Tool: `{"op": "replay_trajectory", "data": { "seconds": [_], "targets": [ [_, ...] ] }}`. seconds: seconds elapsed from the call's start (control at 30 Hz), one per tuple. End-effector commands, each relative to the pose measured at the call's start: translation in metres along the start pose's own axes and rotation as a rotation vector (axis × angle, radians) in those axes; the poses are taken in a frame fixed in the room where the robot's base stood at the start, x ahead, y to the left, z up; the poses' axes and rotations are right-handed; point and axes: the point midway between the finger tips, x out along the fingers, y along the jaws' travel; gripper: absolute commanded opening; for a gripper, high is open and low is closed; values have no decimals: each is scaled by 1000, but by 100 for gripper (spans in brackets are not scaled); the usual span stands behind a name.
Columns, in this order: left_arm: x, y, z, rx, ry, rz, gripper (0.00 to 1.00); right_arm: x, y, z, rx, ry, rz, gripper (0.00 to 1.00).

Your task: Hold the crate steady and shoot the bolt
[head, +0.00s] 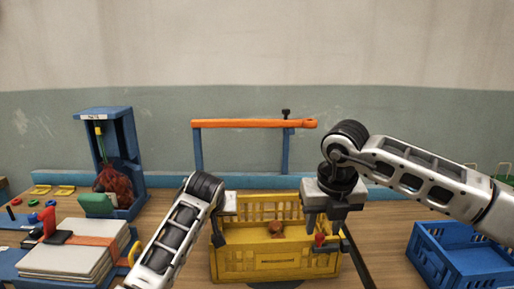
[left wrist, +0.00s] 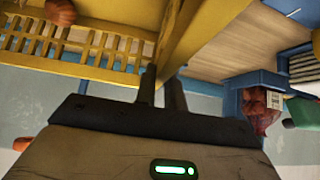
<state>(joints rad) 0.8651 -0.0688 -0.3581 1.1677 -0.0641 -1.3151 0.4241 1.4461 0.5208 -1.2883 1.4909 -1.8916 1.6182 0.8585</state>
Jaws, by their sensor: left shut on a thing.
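The yellow crate (head: 275,262) stands on the wooden table in front of me, a reddish-brown round thing inside it. My left gripper (head: 217,238) is shut on the crate's left wall. In the left wrist view its fingers (left wrist: 162,90) straddle the yellow wall (left wrist: 195,35). A red knob (head: 320,240), apparently the bolt's, sits at the crate's right side on a small grey fitting (head: 326,248). My right gripper (head: 324,220) points down just above the knob, its fingers apart with nothing seen between them. Whether it touches the knob I cannot tell.
A blue open crate (head: 462,262) stands at the right. A blue stand (head: 122,165) holding a dark red net sack is at the back left. Stacked pale sacks (head: 75,250) lie at the left. An orange bar (head: 253,124) on blue posts rises behind the yellow crate.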

Motion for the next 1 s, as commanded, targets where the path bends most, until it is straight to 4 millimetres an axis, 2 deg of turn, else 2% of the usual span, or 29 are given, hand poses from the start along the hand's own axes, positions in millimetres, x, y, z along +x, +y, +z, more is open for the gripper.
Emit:
{"op": "replay_trajectory", "data": {
  "seconds": [0.1, 0.23, 0.63, 0.77, 0.8, 1.0],
  "targets": [
    [0, 0, 0, 0, 0, 1, 0, 14, 0, 0, 0, 2, 1, 40],
    [0, 0, 0, 0, 0, 1, 0, 23, 0, 0, -1, 1, -1, 40],
    [0, 1, 0, 0, 0, 1, 0, 28, 0, 0, -1, 1, 0, 40],
    [0, 1, 0, 0, -1, 1, 0, 28, 0, 0, -1, 1, 0, 4],
    [0, 1, 0, 0, -1, 2, 0, 28, 0, 0, -1, 1, 0, 1],
    [0, 1, 0, 0, -1, 2, 0, 28, 0, 0, -1, 0, 0, 1]
  ]
}}
